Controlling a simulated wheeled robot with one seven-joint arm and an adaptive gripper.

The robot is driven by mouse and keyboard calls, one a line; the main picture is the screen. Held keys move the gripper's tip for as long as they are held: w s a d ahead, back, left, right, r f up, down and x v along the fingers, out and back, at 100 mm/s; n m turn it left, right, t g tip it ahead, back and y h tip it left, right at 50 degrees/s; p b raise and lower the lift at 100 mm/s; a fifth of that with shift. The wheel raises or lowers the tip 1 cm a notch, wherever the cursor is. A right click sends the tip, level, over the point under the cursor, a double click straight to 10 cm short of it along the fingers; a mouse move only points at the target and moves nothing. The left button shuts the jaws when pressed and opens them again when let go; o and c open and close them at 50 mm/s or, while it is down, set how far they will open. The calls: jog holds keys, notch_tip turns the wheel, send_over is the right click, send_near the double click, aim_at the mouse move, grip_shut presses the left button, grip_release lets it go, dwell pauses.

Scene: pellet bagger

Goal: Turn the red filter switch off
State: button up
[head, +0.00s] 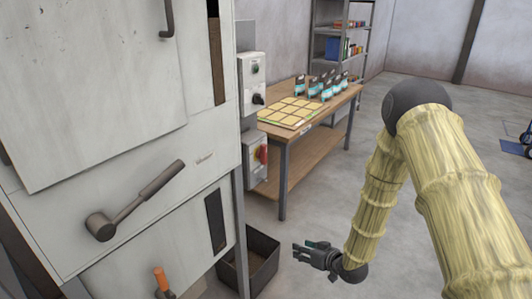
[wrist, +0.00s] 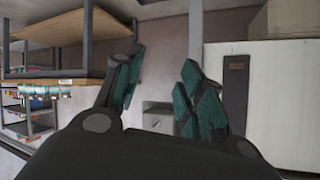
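I cannot make out the red switch in the wrist view.
Another grey control box (head: 252,79) with dark knobs sits above the switch. The machine (head: 120,160) has a long lever handle (head: 135,200). A dark bin (head: 262,262) stands on the floor near my gripper. Floor at right is open.

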jog(key=w+a+r+n+t+y, duration=0.1)
jog(key=w+a+r+n+y, duration=0.15)
jog(key=w+r, duration=0.85)
jog(key=n+y, duration=0.5)
send_near(266, 153)
jog(key=p+x, duration=0.3)
jog(key=x, duration=0.7)
jog(key=shift+w, duration=0.1)
jog(key=c, duration=0.6)
jog(key=shift+c, duration=0.2)
